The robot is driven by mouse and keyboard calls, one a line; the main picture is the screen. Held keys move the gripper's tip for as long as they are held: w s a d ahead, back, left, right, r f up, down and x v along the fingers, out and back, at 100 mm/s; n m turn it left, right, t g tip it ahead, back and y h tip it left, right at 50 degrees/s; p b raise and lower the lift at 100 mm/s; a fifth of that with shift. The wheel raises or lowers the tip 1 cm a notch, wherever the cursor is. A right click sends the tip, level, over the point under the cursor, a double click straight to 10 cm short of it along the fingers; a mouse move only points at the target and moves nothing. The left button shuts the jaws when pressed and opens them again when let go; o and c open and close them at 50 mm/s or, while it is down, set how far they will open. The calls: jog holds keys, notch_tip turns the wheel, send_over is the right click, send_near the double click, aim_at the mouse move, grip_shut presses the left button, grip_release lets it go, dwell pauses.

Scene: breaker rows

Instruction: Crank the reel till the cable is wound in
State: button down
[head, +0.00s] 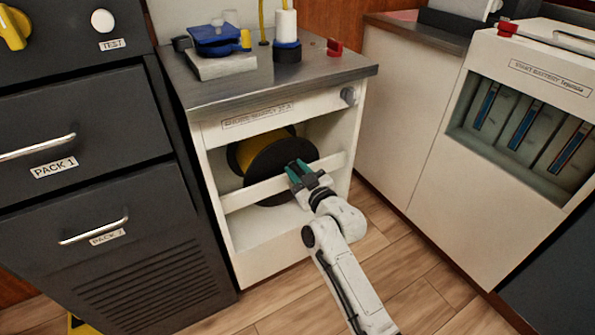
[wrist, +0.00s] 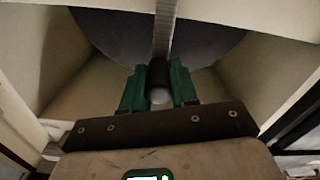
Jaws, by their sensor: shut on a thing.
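The cable reel (head: 272,167) sits inside an open white cabinet, with yellow cable wound around its core and a dark round flange facing me. It also shows as a dark disc in the wrist view (wrist: 110,32). My gripper (head: 299,172) is at the right part of the flange, in front of the cabinet's crossbar. In the wrist view my gripper (wrist: 158,88) has its green fingers shut on a dark crank handle (wrist: 158,76) with a pale rounded end. A grey metal crank arm (wrist: 164,28) runs up from the handle across the flange. The gripper hides part of the reel in the head view.
The white crossbar (head: 243,193) spans the cabinet front. The steel top (head: 280,80) carries a blue device (head: 218,40), a white cylinder (head: 286,27) and a small red item (head: 334,46). Dark drawers (head: 90,140) stand left; a white cabinet with slots (head: 525,120) stands right.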

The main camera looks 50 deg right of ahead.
jog(key=shift+s+d+m, duration=0.15)
jog(key=shift+d+m, duration=0.25)
jog(key=d+f+m+b, duration=0.1)
jog(key=d+m+b, duration=0.1)
jog(key=m, duration=0.2)
jog(key=s+d+f+m+b, duration=0.1)
jog(key=d+f+m, duration=0.1)
jog(key=m, duration=0.2)
jog(key=s+d+f+m+b, duration=0.1)
jog(key=d+f+m+b, duration=0.1)
jog(key=d+m, duration=0.1)
jog(key=shift+s+d+f+m+b, duration=0.1)
jog(key=shift+f+m+b, duration=0.2)
jog(key=shift+m, duration=0.6)
jog(key=f+m, duration=0.1)
jog(key=m, duration=0.1)
jog(key=shift+d+f+m+b, duration=0.2)
jog(key=shift+f+m+b, duration=0.1)
jog(key=shift+f+m, duration=0.1)
notch_tip(320, 180, down, 7)
jog(key=a+m, duration=0.2)
jog(key=m, duration=0.7)
jog(key=shift+w+r+m, duration=0.15)
jog(key=shift+w+m, duration=0.05)
jog(key=shift+m, duration=0.1)
